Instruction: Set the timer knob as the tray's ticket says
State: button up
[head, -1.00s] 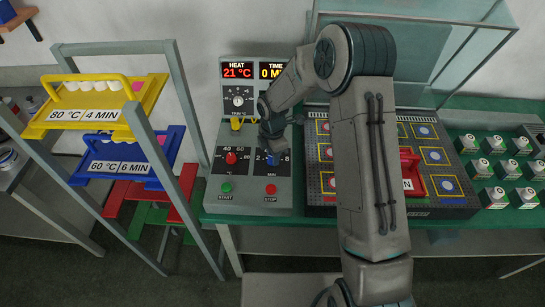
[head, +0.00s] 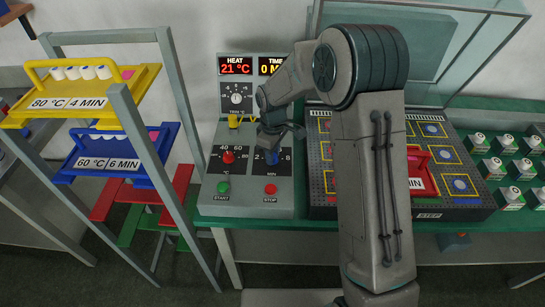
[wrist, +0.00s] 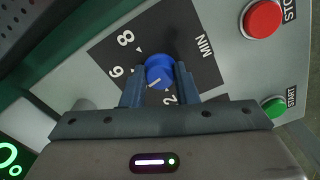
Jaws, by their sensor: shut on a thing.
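The blue timer knob (wrist: 160,70) sits on a black MIN dial plate, between the two fingers of my gripper (wrist: 159,84) in the wrist view. The fingers are shut on its sides. Its white mark points down-left in that view, between the 6 and the 2; a finger covers part of the scale there. In the head view, my gripper (head: 271,143) is over the knob (head: 272,158) on the control panel. A red tray (head: 423,172) lies on the dark bed to the right; its ticket (head: 416,183) is mostly hidden by my arm, with only the end of "MIN" showing.
A red heat knob (head: 228,157) is left of the timer knob, with a green START button (head: 223,188) and red STOP button (head: 271,189) below. The display (head: 236,66) reads 21 °C. A rack holds a yellow tray (head: 140,85) and a blue tray (head: 165,150).

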jog(key=m+b, duration=0.1)
jog(key=m, duration=0.2)
jog(key=shift+m+b, duration=0.35)
jog(key=shift+m, duration=0.05)
jog(key=m+b, duration=0.1)
jog(key=m, duration=0.3)
jog(key=shift+m+b, duration=0.3)
jog(key=m, duration=0.4)
jog(key=shift+a+b, duration=0.1)
jog(key=shift+b, duration=0.3)
jog(key=shift+r+m, duration=0.1)
jog(key=shift+m, duration=2)
jog(key=o, duration=1)
notch_tip(320, 180, up, 14)
